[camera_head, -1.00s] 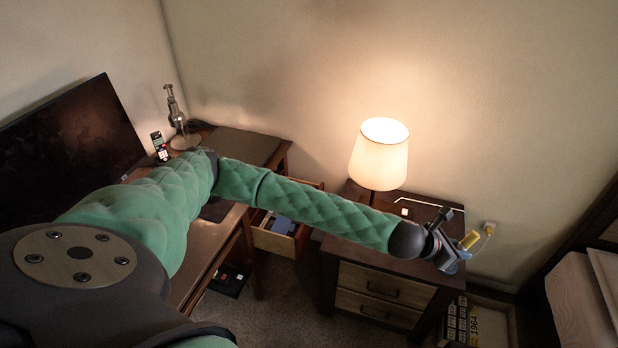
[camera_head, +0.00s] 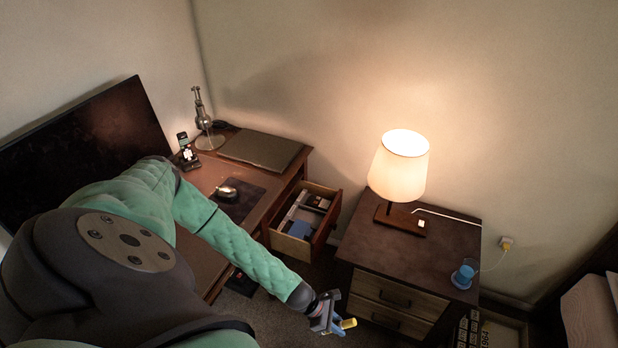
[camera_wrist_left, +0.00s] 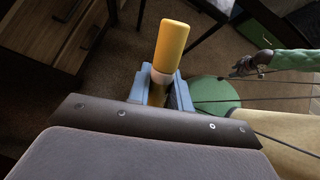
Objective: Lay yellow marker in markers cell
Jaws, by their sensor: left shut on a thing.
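My left gripper (camera_head: 337,326) is shut on the yellow marker (camera_head: 348,323) and holds it in the air in front of the nightstand, over the floor. In the left wrist view the marker (camera_wrist_left: 171,48) sticks up from between the blue fingers (camera_wrist_left: 160,90), with a pale band near the grip; its lower part is partly hidden. The open desk drawer (camera_head: 334,217) is to the left and farther back, with divided cells inside. I cannot tell which cell is for markers. My right gripper (camera_wrist_left: 247,66) appears small in the left wrist view, its jaws unclear.
The nightstand (camera_head: 450,238) bears a lit lamp (camera_head: 399,165) and a blue cup (camera_head: 464,276) near its right edge. A blue item (camera_head: 299,229) lies in the drawer. The desk holds a monitor (camera_head: 90,150), a phone (camera_head: 187,150) and a mouse (camera_head: 227,191).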

